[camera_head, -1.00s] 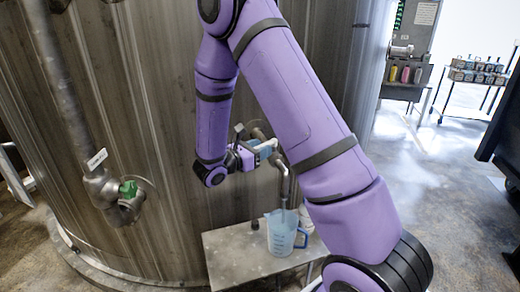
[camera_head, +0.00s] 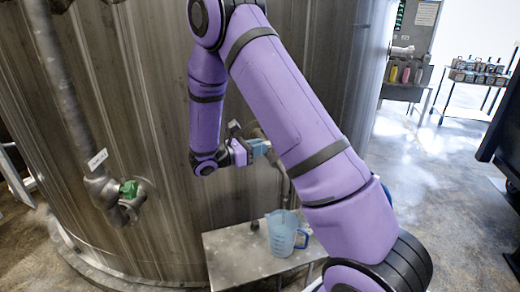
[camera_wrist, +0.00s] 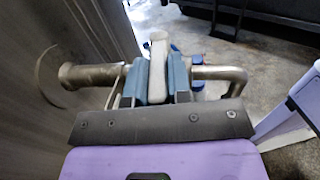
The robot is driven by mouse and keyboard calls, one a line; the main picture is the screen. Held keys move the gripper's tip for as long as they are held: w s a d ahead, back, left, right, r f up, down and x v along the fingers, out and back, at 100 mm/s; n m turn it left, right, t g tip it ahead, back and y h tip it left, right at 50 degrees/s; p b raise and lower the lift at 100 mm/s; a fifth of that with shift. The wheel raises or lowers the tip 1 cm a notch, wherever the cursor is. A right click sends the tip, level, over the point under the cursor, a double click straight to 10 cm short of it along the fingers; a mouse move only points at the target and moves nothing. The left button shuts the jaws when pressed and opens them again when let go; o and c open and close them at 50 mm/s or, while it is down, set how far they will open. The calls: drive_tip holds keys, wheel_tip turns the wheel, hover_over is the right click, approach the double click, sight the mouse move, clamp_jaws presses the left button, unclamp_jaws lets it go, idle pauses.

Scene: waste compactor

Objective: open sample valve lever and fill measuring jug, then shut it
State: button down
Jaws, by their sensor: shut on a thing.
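My gripper (camera_head: 256,149) is at the sample pipe on the tank's side. In the wrist view its blue-padded fingers (camera_wrist: 159,80) are shut on a pale, flat lever (camera_wrist: 158,50), beside a metal pipe (camera_wrist: 218,74) that bends at the right. In the head view the lever is mostly hidden by my gripper and arm. The measuring jug (camera_head: 282,234), translucent blue with a handle at right, stands upright on the metal stand below the spout (camera_head: 285,191). Some bluish content or tint shows in the jug; the fill level is unclear.
The metal stand (camera_head: 232,262) carries a small dark cap (camera_head: 254,225) left of the jug. A rack of containers (camera_head: 478,68) stands far right.

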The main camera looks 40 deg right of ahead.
drive_tip(key=shift+w+d+m+g+y, duration=0.15)
drive_tip(key=shift+w+m+g, duration=0.1)
drive_tip(key=shift+m+g, duration=0.35)
drive_tip(key=shift+w+a+m+g+y, duration=0.1)
drive_tip(key=shift+w+m+g+y, duration=0.15)
drive_tip(key=shift+g, duration=0.55)
drive_tip(key=c, duration=1)
unclamp_jaws()
drive_tip(key=shift+c, duration=0.2)
drive_tip(key=v, duration=1)
drive_tip(key=shift+a, duration=0.35)
